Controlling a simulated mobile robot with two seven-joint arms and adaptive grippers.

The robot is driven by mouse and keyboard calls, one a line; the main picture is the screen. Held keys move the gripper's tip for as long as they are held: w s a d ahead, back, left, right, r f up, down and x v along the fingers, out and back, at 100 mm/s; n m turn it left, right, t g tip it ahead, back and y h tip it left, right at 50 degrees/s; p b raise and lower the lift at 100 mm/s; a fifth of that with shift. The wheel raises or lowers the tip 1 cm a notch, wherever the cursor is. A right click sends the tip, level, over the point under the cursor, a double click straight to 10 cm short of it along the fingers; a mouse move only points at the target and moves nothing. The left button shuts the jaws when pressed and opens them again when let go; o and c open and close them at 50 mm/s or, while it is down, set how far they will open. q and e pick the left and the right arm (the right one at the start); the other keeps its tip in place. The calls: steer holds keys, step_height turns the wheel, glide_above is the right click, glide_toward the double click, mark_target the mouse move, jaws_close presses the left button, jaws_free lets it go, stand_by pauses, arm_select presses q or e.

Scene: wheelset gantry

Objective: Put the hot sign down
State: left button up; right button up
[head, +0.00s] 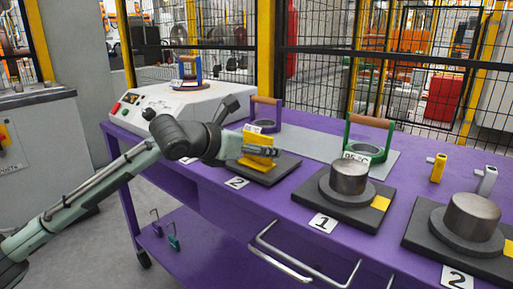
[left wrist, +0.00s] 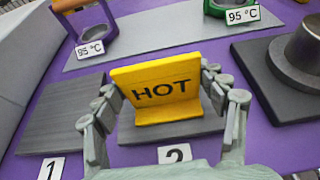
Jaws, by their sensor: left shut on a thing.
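The yellow HOT sign (left wrist: 158,82) is a bent plate with black lettering, upright in the left wrist view. It also shows in the head view (head: 259,152). My left gripper (left wrist: 160,97) is shut on it, with a finger at each side edge. In the head view my left gripper (head: 256,148) reaches in over the dark plate labelled 2 (head: 283,170). The sign is over that plate; I cannot tell whether its foot touches it. My right gripper is not in view.
Another dark plate labelled 1 (left wrist: 62,118) is bare. Purple (head: 262,116) and green (head: 385,152) holders with 95 °C tags stand behind. Metal cylinders (head: 349,177) (head: 470,216) stand on plates to the right. A white machine (head: 180,102) is at the back left.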

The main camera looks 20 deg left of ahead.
arm_select(q)
steer(key=o, duration=1.2)
steer(key=shift+c, duration=0.2)
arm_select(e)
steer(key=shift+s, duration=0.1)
arm_select(q)
steer(key=shift+s+a+r, duration=0.1)
steer(key=shift+s+r, duration=0.1)
steer(key=shift+s, duration=0.05)
steer(key=v, duration=1.1)
steer(key=shift+s, duration=0.2)
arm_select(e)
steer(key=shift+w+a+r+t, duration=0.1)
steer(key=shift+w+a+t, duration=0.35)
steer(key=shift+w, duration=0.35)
arm_select(q)
steer(key=shift+a+r, duration=0.1)
